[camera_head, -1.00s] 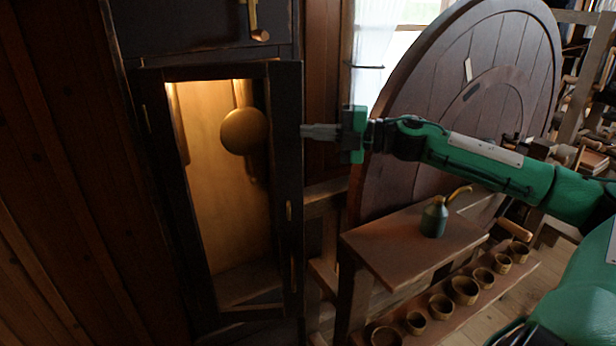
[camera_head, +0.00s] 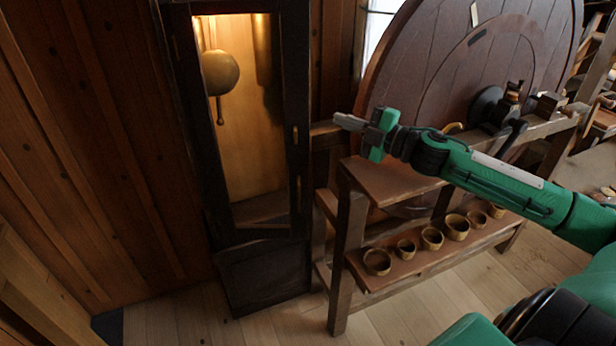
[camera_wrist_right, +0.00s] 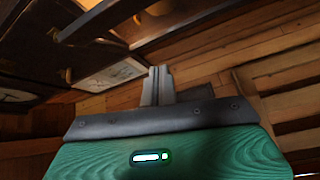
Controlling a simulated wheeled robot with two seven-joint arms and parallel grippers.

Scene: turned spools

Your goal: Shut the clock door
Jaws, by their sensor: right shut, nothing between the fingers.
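The tall dark clock stands left of centre in the head view, its case lit warm inside. Its door is a dark frame around a tall opening, with a wide right stile (camera_head: 297,95) carrying small brass fittings. I cannot tell whether the door sits flush or slightly ajar. A round brass pendulum bob (camera_head: 220,72) hangs inside. My right gripper (camera_head: 340,121) is just right of the stile, apart from it, shut and empty. In the right wrist view its fingers (camera_wrist_right: 158,80) are together with nothing between them. My left gripper is not in view.
A wooden bench (camera_head: 385,184) and a lower shelf with several small cups (camera_head: 432,238) stand right of the clock. A large wooden wheel (camera_head: 440,70) rises behind. A plank wall (camera_head: 105,130) closes the left. Floor (camera_head: 265,325) shows clear in front.

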